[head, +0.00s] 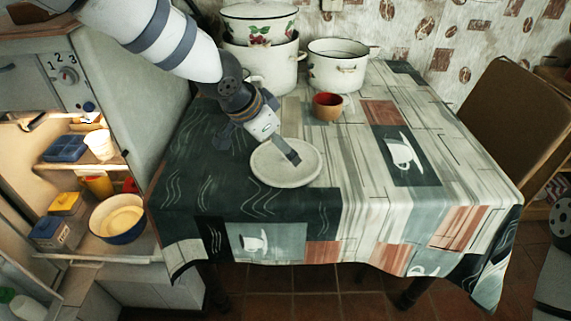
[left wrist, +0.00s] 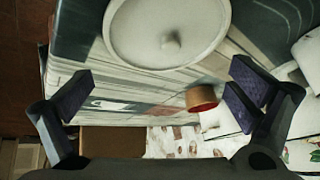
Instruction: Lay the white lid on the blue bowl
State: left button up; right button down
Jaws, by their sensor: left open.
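The white lid (head: 272,174) is round with a small knob and lies on the table's front left part. It also shows at the top of the left wrist view (left wrist: 140,38), beyond the fingertips and not between them. My left gripper (head: 257,147) is over the lid's far side in the head view, hiding part of it. Its fingers (left wrist: 160,97) are wide apart with nothing held; whether they touch the lid I cannot tell. The blue bowl (head: 117,233) has a dark blue outside and a cream-yellow inside. It stands on the lower cabinet shelf at the left, uncovered. My right gripper is not in view.
A red-and-tan cup (head: 327,113) stands behind the lid. White enamel pots (head: 338,75) stand at the back. Blue and yellow boxes (head: 50,236) are beside the bowl, with an upper shelf (head: 85,160) above. The table's right half (head: 450,185) is clear.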

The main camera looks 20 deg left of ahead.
aim_at(289, 165)
pick_arm(q)
jog(key=x, duration=0.3)
jog(key=b+x, duration=0.1)
jog(key=x, duration=0.4)
jog(key=shift+s+d, duration=0.1)
jog(key=shift+r, duration=0.15)
